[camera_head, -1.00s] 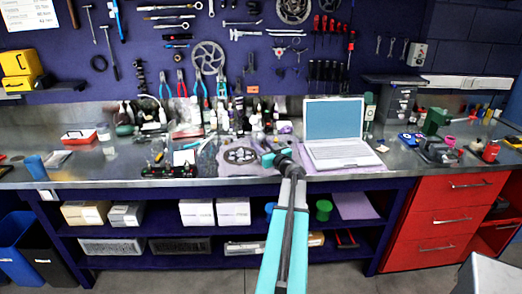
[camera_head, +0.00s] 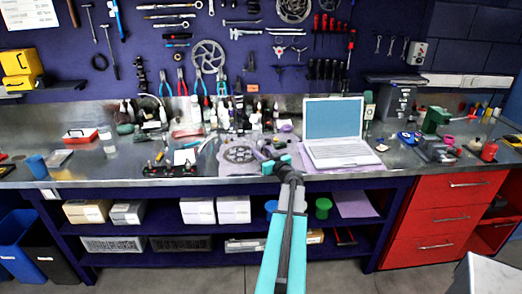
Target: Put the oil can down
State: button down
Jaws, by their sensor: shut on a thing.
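My gripper (camera_head: 262,152) is over the workbench, just left of the open laptop, at the end of my teal and dark arm. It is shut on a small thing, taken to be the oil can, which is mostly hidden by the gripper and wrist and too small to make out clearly. The steel workbench top (camera_head: 100,170) lies under it. A grey mat with a round chainring (camera_head: 238,154) lies just left of my gripper. I cannot tell whether the held thing touches the bench.
The laptop (camera_head: 335,135) stands close on the right. Several bottles (camera_head: 245,115) crowd the back of the bench. A dark tool holder (camera_head: 170,170) stands left of the mat. A red container (camera_head: 489,151) is far right. Bare bench shows at the left.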

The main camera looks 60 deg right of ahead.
jog(key=shift+f+b, duration=0.1)
jog(key=shift+b, duration=0.25)
jog(key=c, duration=1.2)
grip_release()
jog(key=shift+r+p, duration=0.2)
jog(key=shift+p, duration=0.2)
jog(key=shift+s+a+f, duration=0.15)
jog(key=shift+s+a, duration=0.05)
jog(key=shift+s, duration=0.1)
jog(key=shift+b+v, duration=2.25)
jog(key=shift+v, duration=3.45)
jog(key=c, duration=0.3)
jog(key=shift+m, duration=0.4)
